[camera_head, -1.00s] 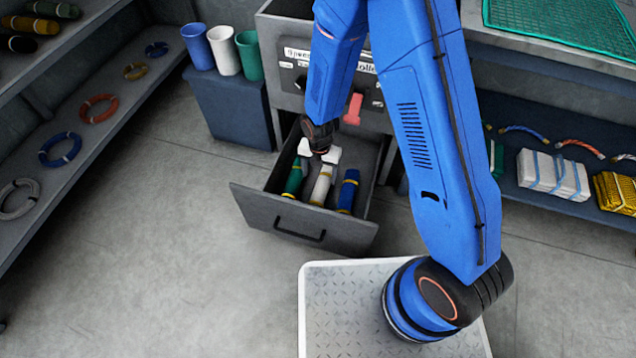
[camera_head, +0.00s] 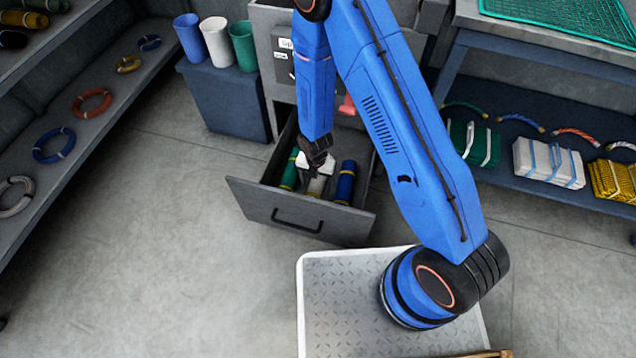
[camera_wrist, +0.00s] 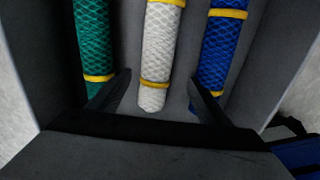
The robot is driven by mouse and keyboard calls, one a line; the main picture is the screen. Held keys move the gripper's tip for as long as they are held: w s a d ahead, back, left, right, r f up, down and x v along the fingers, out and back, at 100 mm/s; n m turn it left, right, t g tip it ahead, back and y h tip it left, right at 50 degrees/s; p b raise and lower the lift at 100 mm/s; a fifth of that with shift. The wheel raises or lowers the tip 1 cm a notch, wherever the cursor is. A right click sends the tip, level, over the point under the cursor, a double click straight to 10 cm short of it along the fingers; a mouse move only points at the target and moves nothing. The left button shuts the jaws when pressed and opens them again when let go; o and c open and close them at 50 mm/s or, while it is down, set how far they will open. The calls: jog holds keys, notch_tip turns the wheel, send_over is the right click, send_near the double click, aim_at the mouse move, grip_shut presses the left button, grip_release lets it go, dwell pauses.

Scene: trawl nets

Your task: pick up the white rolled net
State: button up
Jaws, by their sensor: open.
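The white rolled net (camera_wrist: 160,50) lies in the open drawer between two other rolls, with yellow bands around it. In the head view only its near end (camera_head: 317,186) shows below my gripper. My gripper (camera_wrist: 158,92) is open, with one finger on each side of the white roll's near end in the wrist view. I cannot tell whether the fingers touch it. In the head view my gripper (camera_head: 312,172) is low over the drawer (camera_head: 297,213) and hides part of the roll.
A green roll (camera_wrist: 92,45) lies left of the white one and a blue roll (camera_wrist: 222,50) right of it, both close to the fingers. The drawer walls surround them. A shelf unit (camera_head: 95,105) stands left; a bench (camera_head: 540,200) stands right.

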aim_at(314, 189)
jog(key=shift+a+f, duration=0.2)
jog(key=shift+f, duration=1.2)
jog(key=shift+a+f, duration=0.15)
jog(key=shift+f, duration=1.25)
jog(key=c, duration=1.6)
jog(key=shift+o, duration=0.2)
jog(key=shift+r, duration=0.1)
jog(key=shift+r, duration=4.95)
